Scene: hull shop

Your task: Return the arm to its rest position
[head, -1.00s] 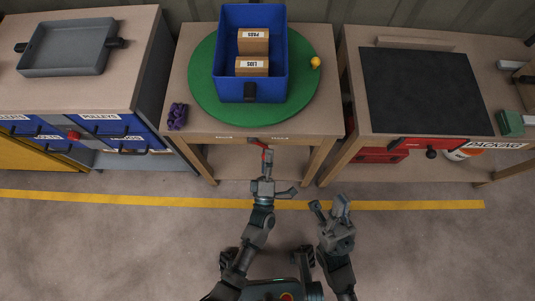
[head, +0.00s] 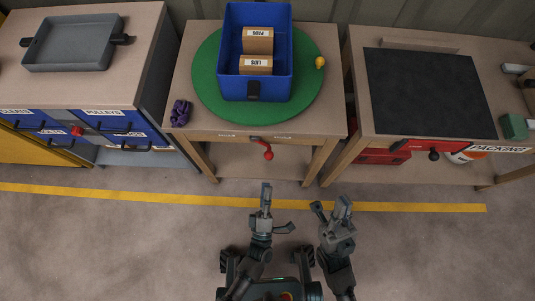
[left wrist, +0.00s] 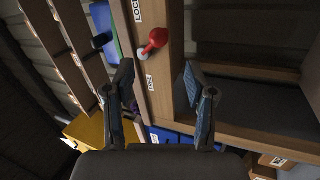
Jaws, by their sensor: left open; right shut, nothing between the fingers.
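My left gripper (head: 279,207) hangs over the floor in front of the middle table, fingers spread and empty. In the left wrist view its two fingers (left wrist: 158,70) stand apart with nothing between them. The red lever (head: 268,154) on the table's front edge is clear of the gripper; it also shows beyond the fingers in the left wrist view (left wrist: 155,40). My right gripper (head: 331,206) is beside the left one, to its right, over the floor and holding nothing.
The middle table carries a green turntable (head: 207,95) with a blue bin (head: 254,88) holding boxes. A purple object (head: 180,112) lies at its left corner. A drawer bench (head: 147,60) stands left, a packing table (head: 368,120) right. Floor around my grippers is clear.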

